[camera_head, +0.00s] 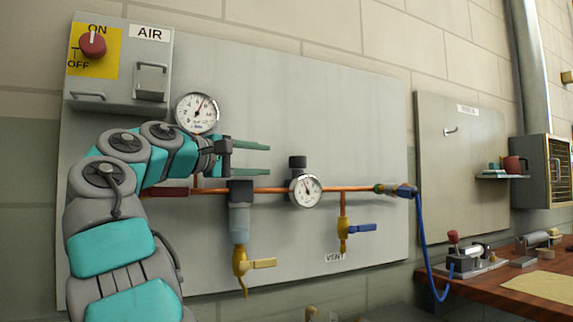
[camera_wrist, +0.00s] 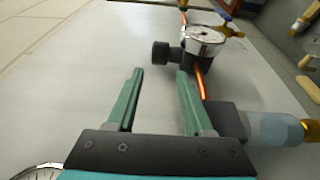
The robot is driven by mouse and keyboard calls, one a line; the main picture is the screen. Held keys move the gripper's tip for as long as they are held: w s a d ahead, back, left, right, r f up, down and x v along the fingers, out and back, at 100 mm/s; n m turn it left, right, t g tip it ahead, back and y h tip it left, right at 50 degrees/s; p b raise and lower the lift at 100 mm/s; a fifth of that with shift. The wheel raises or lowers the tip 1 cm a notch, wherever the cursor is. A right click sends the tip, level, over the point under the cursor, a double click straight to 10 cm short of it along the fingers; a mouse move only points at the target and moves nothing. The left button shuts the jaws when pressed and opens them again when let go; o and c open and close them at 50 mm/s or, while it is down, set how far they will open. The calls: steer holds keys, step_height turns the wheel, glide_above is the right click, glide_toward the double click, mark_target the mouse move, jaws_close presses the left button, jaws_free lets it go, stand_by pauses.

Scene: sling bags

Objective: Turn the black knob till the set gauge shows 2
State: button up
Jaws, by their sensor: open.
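The black knob (camera_head: 297,162) sits on top of the regulator on the copper pipe, above a small round white gauge (camera_head: 306,190). That gauge's needle leans up and left, but its numbers are too small to read. My gripper (camera_head: 268,160) is open and empty, its two green fingers pointing right toward the knob, a short gap away. In the wrist view the knob (camera_wrist: 161,52) lies just beyond the fingertips (camera_wrist: 160,73), roughly in line with the space between them. The gauge (camera_wrist: 203,36) is seen there at a steep slant.
A larger gauge (camera_head: 197,112) is above my wrist. A filter bowl (camera_head: 239,217) with a yellow drain valve hangs below the pipe (camera_head: 270,189). A blue-handled valve (camera_head: 360,228) and blue hose (camera_head: 428,240) are to the right. The panel above the knob is bare.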

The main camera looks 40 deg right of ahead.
mark_target(291, 162)
steer(key=d, duration=1.2)
steer(key=shift+c, duration=0.2)
jaws_close()
